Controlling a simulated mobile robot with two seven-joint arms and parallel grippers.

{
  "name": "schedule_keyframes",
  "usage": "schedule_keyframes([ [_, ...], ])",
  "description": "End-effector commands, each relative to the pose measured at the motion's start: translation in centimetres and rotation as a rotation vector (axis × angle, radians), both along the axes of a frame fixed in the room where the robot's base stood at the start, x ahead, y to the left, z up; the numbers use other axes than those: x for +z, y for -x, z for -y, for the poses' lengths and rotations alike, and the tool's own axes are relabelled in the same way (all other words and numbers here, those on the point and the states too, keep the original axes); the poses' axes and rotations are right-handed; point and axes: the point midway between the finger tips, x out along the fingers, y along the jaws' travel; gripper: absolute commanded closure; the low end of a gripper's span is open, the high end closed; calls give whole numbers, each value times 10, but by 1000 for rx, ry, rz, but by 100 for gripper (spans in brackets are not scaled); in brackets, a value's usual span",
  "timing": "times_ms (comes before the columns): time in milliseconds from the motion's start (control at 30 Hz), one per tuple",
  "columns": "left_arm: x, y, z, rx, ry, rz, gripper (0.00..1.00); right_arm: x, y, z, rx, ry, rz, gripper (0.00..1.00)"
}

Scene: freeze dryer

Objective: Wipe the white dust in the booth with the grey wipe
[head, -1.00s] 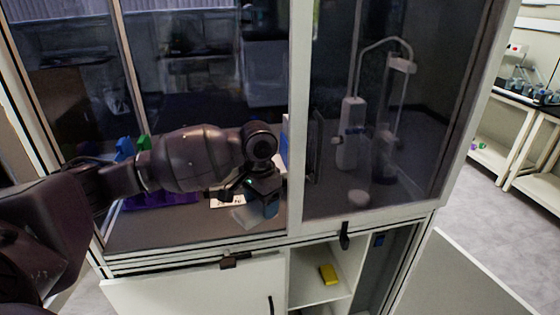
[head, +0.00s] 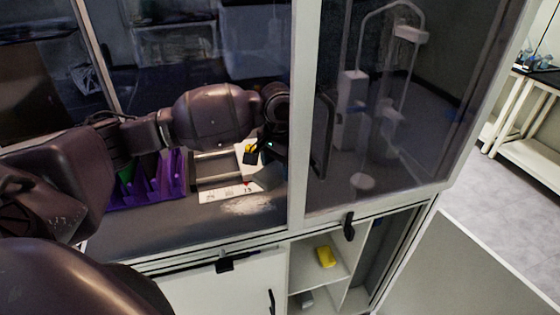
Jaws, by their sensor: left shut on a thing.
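The white dust (head: 250,205) is a pale smeared patch on the dark booth floor, near the front edge and left of the middle post. My left gripper (head: 264,153) is inside the booth, above and behind the dust and apart from it. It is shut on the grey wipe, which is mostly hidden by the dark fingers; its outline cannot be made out. My right gripper is not in view.
A purple rack (head: 150,190) stands left, beside a framed tray and a white card (head: 222,194) with markings. The middle post (head: 304,120) and glass panes border the opening. A yellow item (head: 325,257) lies in the cabinet below.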

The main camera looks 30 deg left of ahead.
Motion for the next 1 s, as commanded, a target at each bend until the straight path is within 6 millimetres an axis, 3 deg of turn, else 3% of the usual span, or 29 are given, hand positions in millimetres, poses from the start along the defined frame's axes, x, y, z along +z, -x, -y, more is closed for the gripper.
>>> schedule_keyframes([
  [600,-49,0,0,0,0,-1,60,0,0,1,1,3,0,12],
  [1000,-59,0,0,0,0,0,60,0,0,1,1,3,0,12],
])
